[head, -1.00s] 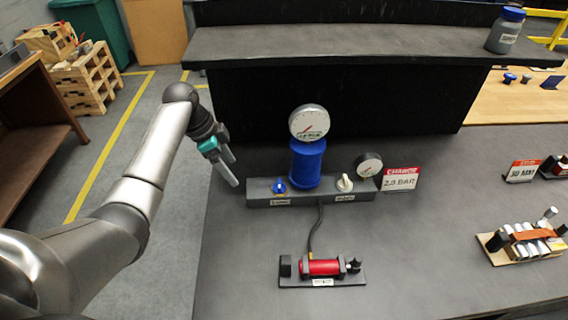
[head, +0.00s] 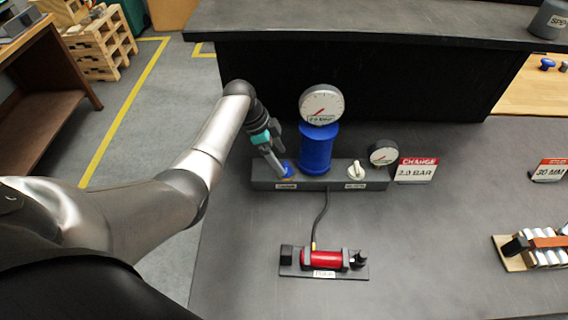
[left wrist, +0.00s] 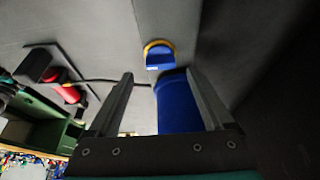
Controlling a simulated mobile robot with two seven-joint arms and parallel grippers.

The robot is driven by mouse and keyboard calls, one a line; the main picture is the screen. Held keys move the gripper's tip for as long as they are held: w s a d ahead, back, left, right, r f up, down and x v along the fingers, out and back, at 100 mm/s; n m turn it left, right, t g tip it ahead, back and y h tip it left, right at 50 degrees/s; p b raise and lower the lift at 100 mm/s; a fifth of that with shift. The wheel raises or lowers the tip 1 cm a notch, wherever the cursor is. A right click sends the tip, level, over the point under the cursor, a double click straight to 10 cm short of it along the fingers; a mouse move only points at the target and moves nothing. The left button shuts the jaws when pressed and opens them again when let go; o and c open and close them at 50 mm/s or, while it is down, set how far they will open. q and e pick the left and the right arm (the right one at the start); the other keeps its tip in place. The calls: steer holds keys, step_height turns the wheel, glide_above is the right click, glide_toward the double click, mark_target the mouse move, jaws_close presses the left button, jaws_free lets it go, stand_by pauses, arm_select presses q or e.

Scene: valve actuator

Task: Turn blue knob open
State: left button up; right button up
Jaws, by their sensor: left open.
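The blue knob (head: 288,171) sits on the left end of the grey manifold bar (head: 322,183), partly hidden by my left gripper in the head view. My left gripper (head: 279,172) is open, with its fingertips close to the knob; I cannot tell if they touch. In the left wrist view the knob (left wrist: 159,56), with a yellow-orange rim, is ahead of the fingertips and between their lines (left wrist: 160,75). A blue cylinder (head: 316,150) carrying a round gauge (head: 321,104) stands on the bar beside the knob. My right gripper is not in view.
A white knob (head: 356,170) and a smaller gauge (head: 383,153) are right of the blue cylinder. A red and white sign (head: 416,170) stands farther right. A red actuator (head: 322,259) lies in front, joined by a hose. A dark shelf (head: 390,22) rises behind.

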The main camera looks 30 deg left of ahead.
mark_target(286, 167)
arm_select(q)
steer(key=shift+b+x, duration=0.3)
steer(key=shift+x, duration=1.45)
jaws_close()
